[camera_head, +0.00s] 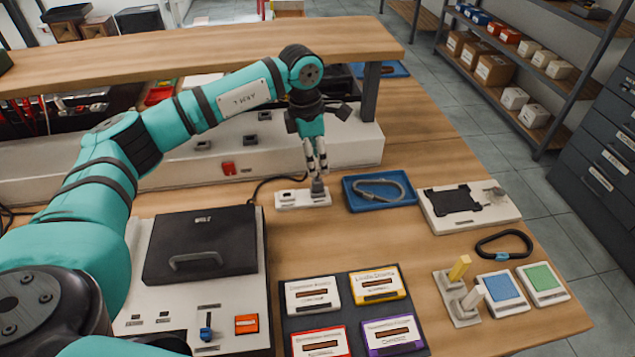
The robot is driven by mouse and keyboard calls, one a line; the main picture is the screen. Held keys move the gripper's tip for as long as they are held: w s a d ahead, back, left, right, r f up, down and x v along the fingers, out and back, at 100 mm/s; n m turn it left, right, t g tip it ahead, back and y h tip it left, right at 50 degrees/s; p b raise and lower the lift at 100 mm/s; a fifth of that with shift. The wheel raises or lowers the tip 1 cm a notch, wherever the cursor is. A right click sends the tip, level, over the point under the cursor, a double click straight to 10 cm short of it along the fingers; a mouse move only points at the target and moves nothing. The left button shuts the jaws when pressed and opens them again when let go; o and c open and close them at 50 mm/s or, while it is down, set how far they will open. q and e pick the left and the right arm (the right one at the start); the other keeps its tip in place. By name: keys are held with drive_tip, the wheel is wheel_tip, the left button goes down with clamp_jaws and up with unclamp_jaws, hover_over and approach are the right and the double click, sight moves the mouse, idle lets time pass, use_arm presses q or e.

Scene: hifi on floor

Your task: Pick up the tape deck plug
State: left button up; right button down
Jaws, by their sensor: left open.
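The tape deck (143,300) is a white box with a black lid (200,235) at the lower left of the workbench. I cannot tell whether the fingertips touch the plug. My right gripper does not show.
A raised wooden shelf (200,55) stands behind.

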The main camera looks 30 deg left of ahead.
sight(317, 180)
use_arm(q)
wheel_tip(317, 180, down, 2)
drive_tip(key=shift+w+d+f, duration=0.1)
drive_tip(key=shift+f, duration=0.15)
wheel_tip(317, 180, down, 4)
drive_tip(key=shift+f+p, duration=0.15)
drive_tip(key=shift+p, duration=0.75)
drive_tip(key=shift+d+f, duration=0.1)
drive_tip(key=shift+f, duration=0.35)
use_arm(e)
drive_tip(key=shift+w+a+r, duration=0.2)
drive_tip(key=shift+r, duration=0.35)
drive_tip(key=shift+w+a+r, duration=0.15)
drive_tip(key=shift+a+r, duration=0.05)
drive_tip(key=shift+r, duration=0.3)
use_arm(q)
clamp_jaws()
